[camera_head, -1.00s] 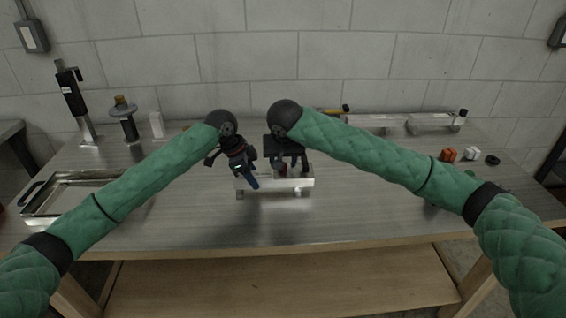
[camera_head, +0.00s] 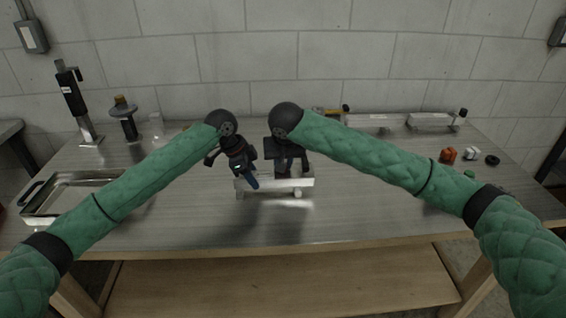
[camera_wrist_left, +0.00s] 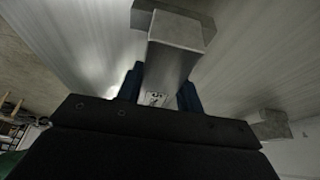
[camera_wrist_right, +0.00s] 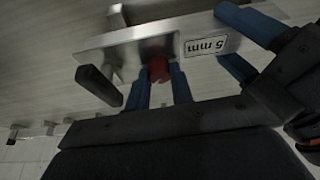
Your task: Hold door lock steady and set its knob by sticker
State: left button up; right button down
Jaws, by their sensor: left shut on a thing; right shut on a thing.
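The door lock (camera_head: 275,187) is a bright metal bar lying along the table in front of me. My left gripper (camera_head: 252,182) is shut on the bar's left end; in the left wrist view its blue fingers (camera_wrist_left: 160,92) sit either side of the bar (camera_wrist_left: 176,48). My right gripper (camera_wrist_right: 161,86) is shut on the red knob, one blue finger on each side. In the head view the right gripper (camera_head: 287,166) hides the knob.
A metal tray (camera_head: 72,180) lies at left, with dark upright tools (camera_head: 80,110) behind it. Metal bars (camera_head: 430,120) lie at the back right. Orange (camera_head: 447,155) and white (camera_head: 470,153) small parts lie at right. The table front is clear.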

jog(key=n+y, duration=0.1)
jog(key=n, duration=0.2)
jog(key=shift+d+n, duration=0.1)
jog(key=shift+n, duration=0.2)
jog(key=n+y, duration=0.1)
jog(key=n, duration=0.1)
jog(key=n+g+y, duration=0.1)
jog(key=n, duration=0.2)
jog(key=shift+w+d, duration=0.15)
jog(key=n+g, duration=0.1)
jog(key=n, duration=0.1)
jog(key=n+y, duration=0.1)
jog(key=n, duration=0.1)
jog(key=shift+w+n+g, duration=0.1)
jog(key=shift+n+g, duration=0.3)
jog(key=shift+w+d+n+g, duration=0.1)
jog(key=shift+n+g, duration=0.6)
jog(key=shift+n, duration=1.2)
jog(key=c, duration=1.2)
grip_release()
jog(key=shift+r, duration=0.1)
jog(key=v, duration=1.1)
jog(key=shift+d+r, duration=0.3)
